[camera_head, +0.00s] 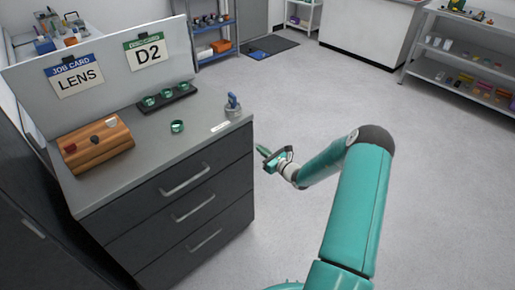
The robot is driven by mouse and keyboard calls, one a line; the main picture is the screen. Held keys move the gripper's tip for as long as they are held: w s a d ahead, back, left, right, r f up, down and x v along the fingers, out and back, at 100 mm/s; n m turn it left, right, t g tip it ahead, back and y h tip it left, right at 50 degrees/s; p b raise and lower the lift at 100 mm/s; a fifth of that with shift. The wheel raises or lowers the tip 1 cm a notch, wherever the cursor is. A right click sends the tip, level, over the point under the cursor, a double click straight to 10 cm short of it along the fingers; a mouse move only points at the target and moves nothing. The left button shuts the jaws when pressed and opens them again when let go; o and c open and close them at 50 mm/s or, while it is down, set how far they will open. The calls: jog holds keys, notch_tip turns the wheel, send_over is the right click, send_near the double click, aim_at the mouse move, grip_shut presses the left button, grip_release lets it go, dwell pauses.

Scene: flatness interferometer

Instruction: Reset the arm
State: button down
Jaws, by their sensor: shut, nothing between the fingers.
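My teal arm reaches forward from the lower right over the open floor. My gripper (264,153) is at its end, just right of the grey-topped cabinet (210,122) and apart from it. It is shut and looks empty; the fingers are small in this view. Nothing on the cabinet top touches my gripper.
On the cabinet stand a wooden block (96,146), a dark tray (168,97) with green rings, a loose green ring (177,126) and a blue-topped bottle (233,106). Behind are cards reading LENS (77,78) and D2 (148,54). Shelves (460,65) stand far right. The floor between is clear.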

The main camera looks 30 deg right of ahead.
jog(key=v, duration=0.8)
jog(key=s+a+r+n+g+y, duration=0.35)
jog(key=a+r+n+g, duration=0.25)
jog(key=a+r+n, duration=0.5)
jog(key=s+a+r+n+g+y, duration=0.2)
jog(key=s+a+r+n+g, duration=0.2)
jog(key=a+r+n+g, duration=0.6)
jog(key=s+a+r+n+t+h, duration=0.2)
jog(key=s+r+n+h, duration=0.3)
jog(key=s, duration=0.5)
jog(key=s+a+r+n+t+h, duration=0.2)
jog(key=s+r+n+h, duration=0.3)
jog(key=s, duration=0.6)
notch_tip(320, 180, up, 2)
jog(key=shift+s+a+r+n, duration=0.15)
jog(key=shift+s+a+n, duration=0.2)
jog(key=shift+n, duration=0.55)
jog(key=shift+w+h, duration=0.1)
jog(key=shift+h, duration=0.15)
